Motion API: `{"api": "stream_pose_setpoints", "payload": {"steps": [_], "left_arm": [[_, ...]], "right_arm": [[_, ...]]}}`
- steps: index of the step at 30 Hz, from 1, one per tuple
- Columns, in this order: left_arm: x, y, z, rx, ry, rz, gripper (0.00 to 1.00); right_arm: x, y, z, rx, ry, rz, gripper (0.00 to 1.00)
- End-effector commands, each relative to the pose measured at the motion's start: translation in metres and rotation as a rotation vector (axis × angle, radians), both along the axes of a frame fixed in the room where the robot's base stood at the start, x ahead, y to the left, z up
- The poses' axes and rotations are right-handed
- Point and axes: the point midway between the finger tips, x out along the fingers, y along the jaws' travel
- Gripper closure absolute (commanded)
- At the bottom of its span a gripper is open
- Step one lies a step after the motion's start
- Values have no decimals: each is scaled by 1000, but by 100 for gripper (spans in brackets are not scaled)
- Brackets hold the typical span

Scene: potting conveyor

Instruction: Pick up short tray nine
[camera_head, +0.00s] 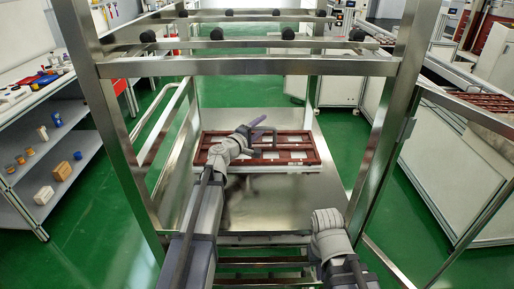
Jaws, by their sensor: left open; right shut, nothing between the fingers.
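A reddish-brown tray (300,157) with a grid of openings lies flat on the metal shelf inside the frame. A pale edge shows under its near side. My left gripper (264,131) is over the middle of the tray, its two fingers spread apart with nothing seen between them. I cannot tell whether its fingers touch the tray. The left wrist hides part of the tray's left half. My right gripper (327,220) is low at the right, near the shelf's front, apart from the tray. It is shut and empty, with its fingers mostly hidden. No number shows on the tray.
Metal posts (391,115) stand on both sides, and crossbars (250,66) with black knobs run above the tray. The metal shelf (270,210) is bare in front of the tray. A bench with small items (45,190) stands left. More brown trays (490,101) lie at right.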

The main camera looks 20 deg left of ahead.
Motion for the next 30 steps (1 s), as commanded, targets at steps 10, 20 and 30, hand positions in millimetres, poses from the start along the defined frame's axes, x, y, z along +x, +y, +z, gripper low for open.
{"api": "stream_pose_setpoints", "payload": {"steps": [10, 20, 30], "left_arm": [[6, -3, 0, 0, 0, -1, 53], [6, -3, 0, 0, 0, 0, 90], [6, -3, -1, 0, 0, 0, 100]], "right_arm": [[0, 0, 0, 0, 0, 0, 100], [0, 0, 0, 0, 0, 0, 100], [0, 0, -1, 0, 0, 0, 100]]}}
